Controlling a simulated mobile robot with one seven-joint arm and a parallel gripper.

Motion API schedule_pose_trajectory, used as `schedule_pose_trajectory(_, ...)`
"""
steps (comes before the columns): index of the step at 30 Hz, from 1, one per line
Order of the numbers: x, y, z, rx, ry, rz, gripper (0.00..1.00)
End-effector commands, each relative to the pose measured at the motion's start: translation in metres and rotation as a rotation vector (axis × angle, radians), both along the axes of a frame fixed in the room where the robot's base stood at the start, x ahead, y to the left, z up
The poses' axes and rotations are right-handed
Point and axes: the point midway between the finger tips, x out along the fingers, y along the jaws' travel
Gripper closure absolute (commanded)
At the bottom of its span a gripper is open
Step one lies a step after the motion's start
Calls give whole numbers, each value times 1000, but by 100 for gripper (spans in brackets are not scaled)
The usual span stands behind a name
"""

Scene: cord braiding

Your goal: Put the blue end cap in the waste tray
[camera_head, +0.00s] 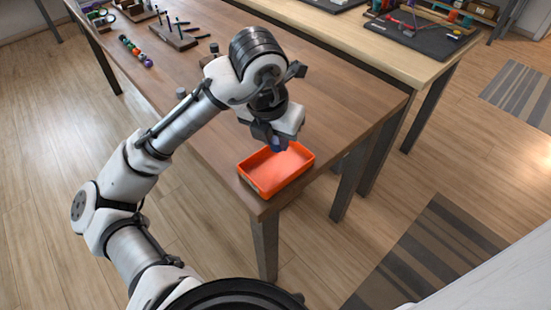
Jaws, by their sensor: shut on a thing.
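My gripper (278,143) is over the orange waste tray (268,184), near its back wall, pointing down. It is shut on the blue end cap (279,146), which shows as a small dark blue shape at the fingertips. The cap is above or just inside the tray; I cannot tell whether it touches the tray. The visible tray floor is bare. The tray sits at the near corner of the brown table.
The brown table (345,95) has a small grey cylinder (181,93) left of my arm. Several coloured caps (135,50) stand in a row farther left, near a wooden block with pegs (174,37). A second table (400,60) stands behind.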

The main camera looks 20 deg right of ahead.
Motion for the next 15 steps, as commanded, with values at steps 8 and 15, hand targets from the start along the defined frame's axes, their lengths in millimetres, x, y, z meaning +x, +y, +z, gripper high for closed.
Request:
schedule_pose_trajectory(8, 0, 0, -32, -1, 1, 0, 98)
schedule_pose_trajectory(15, 0, 0, -64, -1, 2, 0, 98)
